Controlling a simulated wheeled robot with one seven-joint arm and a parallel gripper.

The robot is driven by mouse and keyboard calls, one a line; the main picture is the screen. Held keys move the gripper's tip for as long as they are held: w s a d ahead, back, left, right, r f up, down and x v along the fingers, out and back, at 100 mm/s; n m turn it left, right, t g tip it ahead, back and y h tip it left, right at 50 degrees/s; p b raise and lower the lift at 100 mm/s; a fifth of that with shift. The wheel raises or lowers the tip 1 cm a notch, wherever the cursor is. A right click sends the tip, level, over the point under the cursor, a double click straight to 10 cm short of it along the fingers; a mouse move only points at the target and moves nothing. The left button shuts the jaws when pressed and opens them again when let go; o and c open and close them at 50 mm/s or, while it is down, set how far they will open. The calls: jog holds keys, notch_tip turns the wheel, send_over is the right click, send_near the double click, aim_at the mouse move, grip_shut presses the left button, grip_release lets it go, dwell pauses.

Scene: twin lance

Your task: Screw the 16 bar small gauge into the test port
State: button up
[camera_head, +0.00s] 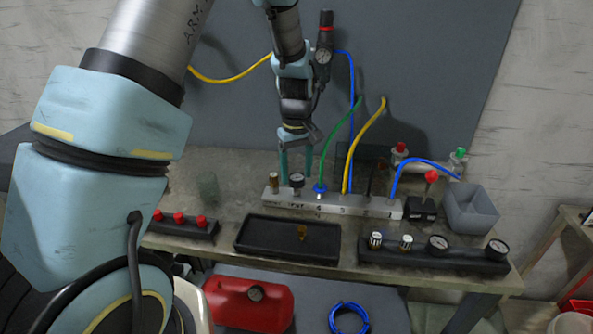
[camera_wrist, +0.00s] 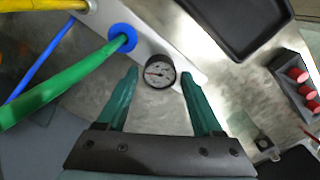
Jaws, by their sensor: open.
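A small round gauge (camera_head: 297,180) with a white dial and black rim stands upright on the pale manifold block (camera_head: 328,207), near its left end. It also shows in the wrist view (camera_wrist: 160,73). I cannot read its range or tell how deep it sits. My gripper (camera_head: 297,164) has green fingers and points down over the gauge. In the wrist view my gripper (camera_wrist: 160,78) is open, one fingertip on each side of the gauge, with gaps showing. Port labels are mostly too small to read, so I cannot tell which is the test port.
A brass fitting (camera_head: 274,183) stands left of the gauge. A green hose (camera_head: 340,137) with a blue collar (camera_head: 319,189) rises close on its right. A black tray (camera_head: 287,241) holds a small brass piece. A gauge rack (camera_head: 432,258) and grey bin (camera_head: 471,208) are right.

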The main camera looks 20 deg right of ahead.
jog(key=n+p, duration=0.2)
jog(key=n, duration=0.1)
jog(key=n+p, duration=0.1)
jog(key=n, duration=0.1)
jog(key=shift+s+r, duration=0.1)
jog(key=shift+r, duration=0.2)
jog(key=n, duration=0.3)
jog(key=shift+f+n, duration=0.3)
jog(key=shift+n, duration=0.1)
jog(key=n, duration=0.3)
jog(key=shift+n, duration=0.4)
jog(key=n, duration=1.2)
jog(key=shift+s, duration=0.1)
jog(key=shift+c, duration=0.2)
grip_shut()
